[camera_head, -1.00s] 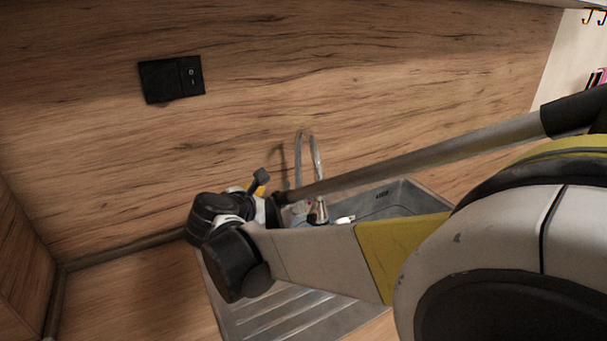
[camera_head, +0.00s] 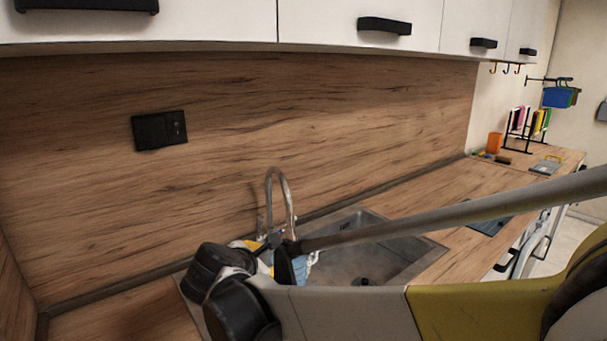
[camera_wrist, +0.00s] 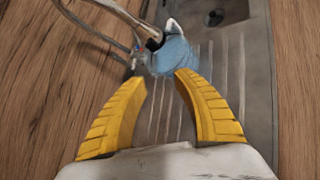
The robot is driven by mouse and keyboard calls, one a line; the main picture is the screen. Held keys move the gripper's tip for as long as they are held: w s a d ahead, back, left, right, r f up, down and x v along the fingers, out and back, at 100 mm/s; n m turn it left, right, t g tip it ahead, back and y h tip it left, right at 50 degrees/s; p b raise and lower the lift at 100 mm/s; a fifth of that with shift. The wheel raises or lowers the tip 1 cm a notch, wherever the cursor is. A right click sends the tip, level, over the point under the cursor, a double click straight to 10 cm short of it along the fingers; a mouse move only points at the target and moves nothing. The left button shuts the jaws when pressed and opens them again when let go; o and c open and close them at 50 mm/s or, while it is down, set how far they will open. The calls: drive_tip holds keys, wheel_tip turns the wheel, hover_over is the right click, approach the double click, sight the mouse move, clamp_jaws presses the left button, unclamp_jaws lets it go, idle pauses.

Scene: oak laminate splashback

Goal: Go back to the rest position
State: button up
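My gripper (camera_wrist: 162,80) shows two yellow ribbed fingers in the wrist view, spread apart with nothing between them. It is above the ribbed drainboard of the metal sink (camera_wrist: 255,60). A light-blue object (camera_wrist: 174,56), perhaps a cup, is just beyond the fingertips, close to the faucet (camera_wrist: 108,10). In the head view, my arm crosses in front of the sink (camera_head: 405,262) and hides most of my gripper. The blue object (camera_head: 312,260) partly shows there beside the wrist, below the curved faucet (camera_head: 280,190).
White wall cabinets (camera_head: 350,20) with black handles hang above. A black socket (camera_head: 160,130) is on the wooden splashback.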

drive_tip(key=s+d+m+g, duration=0.1)
drive_tip(key=s+d+m, duration=0.45)
drive_tip(key=d, duration=0.35)
drive_tip(key=s+d+m+g, duration=0.2)
drive_tip(key=s+d+m, duration=0.3)
drive_tip(key=d, duration=0.4)
drive_tip(key=s+d+f+m+y, duration=0.1)
drive_tip(key=s+d+f+m, duration=0.1)
drive_tip(key=s+d+m, duration=0.2)
drive_tip(key=s+d+f+m+g+y, duration=0.1)
drive_tip(key=s+d+m, duration=0.4)
drive_tip(key=s+m, duration=0.5)
drive_tip(key=shift+s+d+f+m, duration=0.2)
drive_tip(key=shift+s+f+m, duration=0.05)
drive_tip(key=shift+f+m, duration=0.65)
